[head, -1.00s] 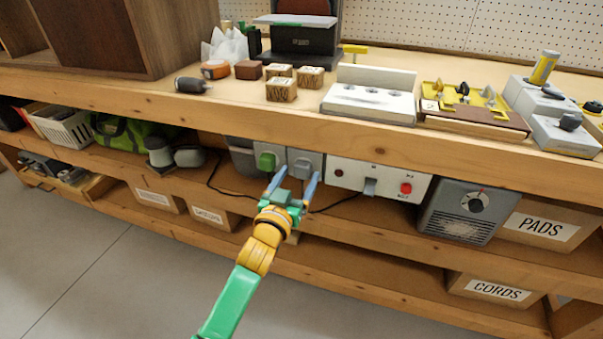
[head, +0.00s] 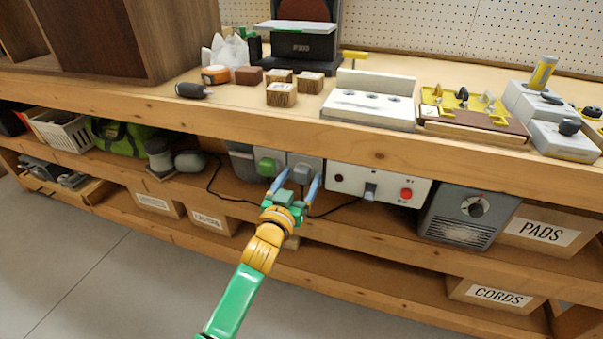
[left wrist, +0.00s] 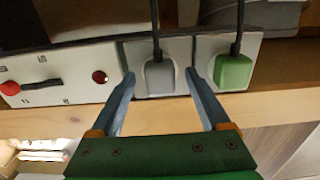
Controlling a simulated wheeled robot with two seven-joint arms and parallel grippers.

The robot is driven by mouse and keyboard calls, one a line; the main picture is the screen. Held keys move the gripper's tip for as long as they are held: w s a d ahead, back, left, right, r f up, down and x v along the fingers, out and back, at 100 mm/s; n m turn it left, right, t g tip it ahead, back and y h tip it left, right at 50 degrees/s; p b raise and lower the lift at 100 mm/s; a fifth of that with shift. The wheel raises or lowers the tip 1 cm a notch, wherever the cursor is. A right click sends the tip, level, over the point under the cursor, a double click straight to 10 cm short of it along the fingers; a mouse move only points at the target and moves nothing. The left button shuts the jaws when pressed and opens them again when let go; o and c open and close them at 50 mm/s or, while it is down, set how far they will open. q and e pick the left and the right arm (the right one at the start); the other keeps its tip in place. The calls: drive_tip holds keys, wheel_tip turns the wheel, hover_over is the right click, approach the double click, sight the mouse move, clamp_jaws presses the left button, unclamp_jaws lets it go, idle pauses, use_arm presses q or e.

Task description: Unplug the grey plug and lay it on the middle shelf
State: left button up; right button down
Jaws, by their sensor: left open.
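The grey plug (head: 302,171) sits in a grey socket plate under the bench top, right of the green plug (head: 266,167). In the left wrist view the grey plug (left wrist: 159,75) is upright in its socket with a black cord, and the green plug (left wrist: 234,72) is to its right. My left gripper (head: 299,180) is open in front of the sockets. In the left wrist view its two fingers (left wrist: 160,80) stand either side of the grey plug, with gaps visible. The middle shelf (head: 365,214) runs below the sockets. My right gripper is not in view.
A white panel with a red button (head: 406,194) stands right of the sockets, then a grey heater-like box (head: 462,215) with a dial. Speaker-like grey items (head: 189,160) stand to the left. Cardboard boxes (head: 545,232) sit at right. Free shelf shows below the white panel.

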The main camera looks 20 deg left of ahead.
sight(300, 178)
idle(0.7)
use_arm(q)
clamp_jaws()
idle(0.3)
drive_tip(key=shift+s+a+p, duration=0.1)
drive_tip(key=shift+s+p, duration=1.1)
drive_tip(key=shift+s, duration=0.35)
drive_tip(key=shift+s+p, duration=0.75)
drive_tip(key=shift+s, duration=0.75)
